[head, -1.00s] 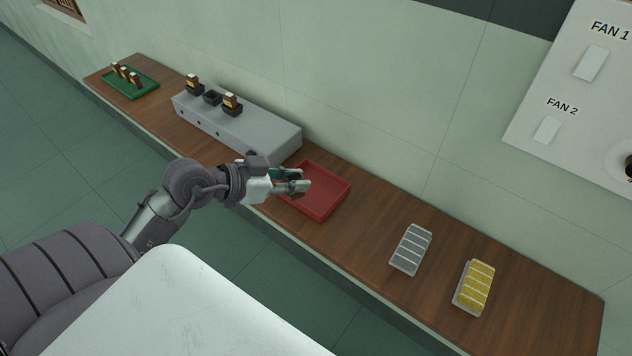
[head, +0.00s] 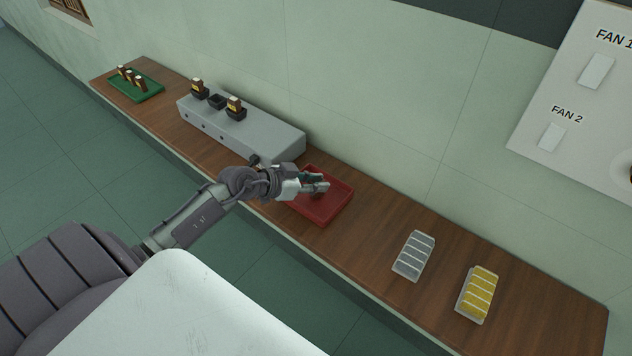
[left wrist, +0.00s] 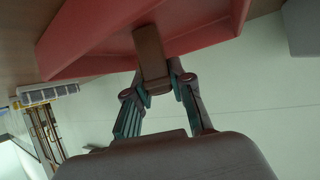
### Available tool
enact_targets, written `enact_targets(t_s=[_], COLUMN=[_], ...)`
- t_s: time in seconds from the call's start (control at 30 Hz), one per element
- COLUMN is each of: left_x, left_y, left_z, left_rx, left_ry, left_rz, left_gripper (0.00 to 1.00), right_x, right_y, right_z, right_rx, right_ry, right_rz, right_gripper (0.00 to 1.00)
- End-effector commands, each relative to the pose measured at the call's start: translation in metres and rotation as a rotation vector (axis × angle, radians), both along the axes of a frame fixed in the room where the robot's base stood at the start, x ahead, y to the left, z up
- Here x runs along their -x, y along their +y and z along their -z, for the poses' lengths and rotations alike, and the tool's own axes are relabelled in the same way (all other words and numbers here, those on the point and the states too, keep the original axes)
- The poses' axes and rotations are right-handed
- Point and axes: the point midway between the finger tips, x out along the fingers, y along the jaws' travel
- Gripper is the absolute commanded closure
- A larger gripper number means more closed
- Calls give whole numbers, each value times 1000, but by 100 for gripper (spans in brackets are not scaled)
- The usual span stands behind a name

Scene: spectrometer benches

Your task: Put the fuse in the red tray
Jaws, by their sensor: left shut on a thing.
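The red tray (head: 334,207) lies on the wooden bench, right of the grey block. My left gripper (head: 322,184) is over the tray in the head view. In the left wrist view its fingers (left wrist: 160,88) are shut on a brown fuse (left wrist: 150,52), with the red tray (left wrist: 95,45) close beyond it. The fuse is hidden by the gripper in the head view. Whether the fuse touches the tray floor I cannot tell. My right gripper is not in view.
A grey block (head: 270,136) with black sockets, two of them holding brown fuses, stands left of the tray. A green tray (head: 150,94) with several fuses is at the far left. A grey box (head: 413,256) and a yellow box (head: 478,294) stand to the right.

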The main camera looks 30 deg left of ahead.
Motion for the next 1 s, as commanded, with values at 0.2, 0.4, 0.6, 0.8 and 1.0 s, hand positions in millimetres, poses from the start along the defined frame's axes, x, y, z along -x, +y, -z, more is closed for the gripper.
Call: enact_targets(t_s=[0.2,0.4,0.6,0.8,1.0], left_x=[0,0,0,0,20], left_y=[0,0,0,0,10], left_z=[0,3,3,1,-11], left_rx=[0,0,0,0,-3], left_ry=[-1,0,0,-1,2], left_rz=[0,0,0,0,-1], left_gripper=[100,65,53,53,53], right_x=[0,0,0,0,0], right_y=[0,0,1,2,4], right_z=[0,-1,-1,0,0], right_rx=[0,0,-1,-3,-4], right_ry=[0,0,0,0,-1], right_rz=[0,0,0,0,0], right_gripper=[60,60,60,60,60])
